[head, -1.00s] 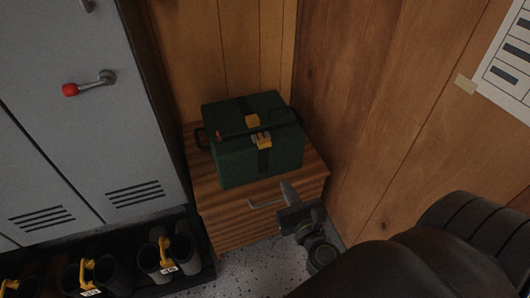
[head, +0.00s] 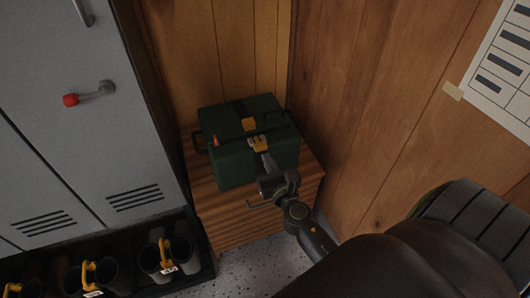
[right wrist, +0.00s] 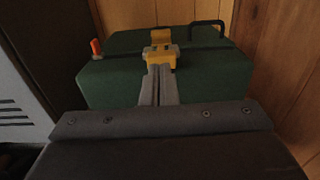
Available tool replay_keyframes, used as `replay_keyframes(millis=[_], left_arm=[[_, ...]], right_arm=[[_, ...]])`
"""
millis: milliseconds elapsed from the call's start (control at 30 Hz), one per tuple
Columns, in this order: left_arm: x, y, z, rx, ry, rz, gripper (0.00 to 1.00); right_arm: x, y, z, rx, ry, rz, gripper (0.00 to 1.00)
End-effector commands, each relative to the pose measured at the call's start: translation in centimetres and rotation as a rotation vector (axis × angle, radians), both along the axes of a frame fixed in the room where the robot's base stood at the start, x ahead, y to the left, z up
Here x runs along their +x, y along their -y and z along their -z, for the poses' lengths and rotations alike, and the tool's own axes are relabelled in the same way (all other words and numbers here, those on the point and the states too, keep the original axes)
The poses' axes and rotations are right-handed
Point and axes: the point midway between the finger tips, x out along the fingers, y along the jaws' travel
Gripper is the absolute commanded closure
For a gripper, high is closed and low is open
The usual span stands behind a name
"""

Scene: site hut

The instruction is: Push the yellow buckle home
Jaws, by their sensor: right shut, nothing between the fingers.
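The tips (right wrist: 160,72) hide the buckle's lower part. My left gripper is not in view.
The wooden cabinet (head: 222,218) has a bar handle on its front, close to my right wrist. Grey lockers (head: 75,130) with a red-tipped handle stand at left. Wood-panelled walls close in behind and at right.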

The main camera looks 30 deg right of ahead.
Motion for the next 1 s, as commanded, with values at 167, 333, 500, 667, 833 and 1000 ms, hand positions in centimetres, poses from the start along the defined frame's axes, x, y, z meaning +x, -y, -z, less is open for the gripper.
replay_keyframes(millis=[167, 333, 500, 667, 833, 1000], left_arm=[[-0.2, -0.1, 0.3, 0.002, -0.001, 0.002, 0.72], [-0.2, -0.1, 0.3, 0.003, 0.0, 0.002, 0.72], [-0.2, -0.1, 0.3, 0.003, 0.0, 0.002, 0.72], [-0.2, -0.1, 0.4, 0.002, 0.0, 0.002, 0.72], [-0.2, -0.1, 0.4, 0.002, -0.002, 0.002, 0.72], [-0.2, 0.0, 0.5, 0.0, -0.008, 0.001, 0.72]], right_arm=[[2.1, 0.5, 0.0, -0.001, 0.0, 0.001, 1.0], [2.8, 0.7, 0.0, 0.0, 0.0, 0.001, 1.0], [2.8, 0.7, 0.0, 0.0, 0.0, 0.001, 1.0], [2.9, 0.7, 0.0, 0.0, 0.0, 0.001, 1.0], [4.7, 1.1, 0.0, 0.0, 0.001, -0.001, 1.0], [8.0, 1.9, 0.0, -0.001, 0.002, -0.001, 1.0]])
